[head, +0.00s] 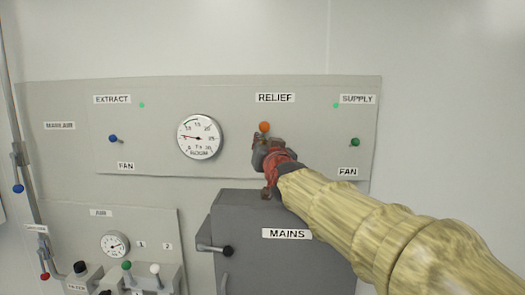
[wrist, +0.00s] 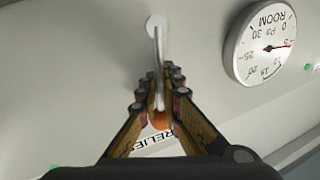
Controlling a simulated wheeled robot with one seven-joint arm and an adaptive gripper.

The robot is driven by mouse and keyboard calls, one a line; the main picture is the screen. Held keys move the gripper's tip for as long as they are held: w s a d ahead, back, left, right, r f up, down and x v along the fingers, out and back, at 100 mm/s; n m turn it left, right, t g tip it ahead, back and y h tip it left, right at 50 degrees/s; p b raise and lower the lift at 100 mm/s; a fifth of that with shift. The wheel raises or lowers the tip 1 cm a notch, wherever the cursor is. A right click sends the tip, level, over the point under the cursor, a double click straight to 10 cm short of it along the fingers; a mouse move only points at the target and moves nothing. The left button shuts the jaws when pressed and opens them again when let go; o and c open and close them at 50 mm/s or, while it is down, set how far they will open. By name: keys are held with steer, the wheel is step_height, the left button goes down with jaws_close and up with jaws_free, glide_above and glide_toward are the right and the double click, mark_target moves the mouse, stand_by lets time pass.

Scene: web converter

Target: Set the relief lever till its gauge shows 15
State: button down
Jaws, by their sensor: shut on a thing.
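The relief lever shows an orange knob (head: 264,127) under the RELIEF label in the head view. In the wrist view its pale stem (wrist: 158,50) runs from a round white mount on the panel down between my fingers, with the orange knob (wrist: 158,118) between them. My gripper (head: 262,152) is shut on the lever; the fingers (wrist: 156,95) also show in the wrist view and hide part of it. The round ROOM gauge (head: 199,138) is left of the lever. Its red needle points left, at about 5. The gauge also shows in the wrist view (wrist: 262,45), upside down.
The grey MAINS box (head: 262,222) juts out below the lever, with a black-knobbed handle (head: 228,250). A blue fan knob (head: 113,138) and a green fan knob (head: 355,142) flank the panel. Several small levers stand at lower left.

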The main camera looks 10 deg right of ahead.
steer(key=shift+s+d+f+m+t+h+b, duration=0.1)
steer(key=shift+d+f+m+t+h+b, duration=0.25)
steer(key=shift+m+b, duration=0.75)
steer(key=shift+s+d+f+m+t+h+b, duration=0.15)
steer(key=shift+d+m+b, duration=0.45)
steer(key=shift+b, duration=0.9)
steer(key=shift+s+d+f+m+t+h+b, duration=0.1)
steer(key=shift+d+f+m+b, duration=0.15)
steer(key=shift+m+b, duration=0.9)
steer(key=c, duration=2.2)
jaws_free()
steer(key=shift+s+d+r, duration=0.1)
steer(key=shift+c, duration=0.2)
steer(key=shift+s, duration=0.1)
steer(key=s+a+f, duration=0.1)
steer(key=s+f, duration=0.1)
steer(key=s, duration=0.9)
steer(key=shift+s, duration=0.25)
steer(key=shift+a+f, duration=0.1)
steer(key=shift+f, duration=0.05)
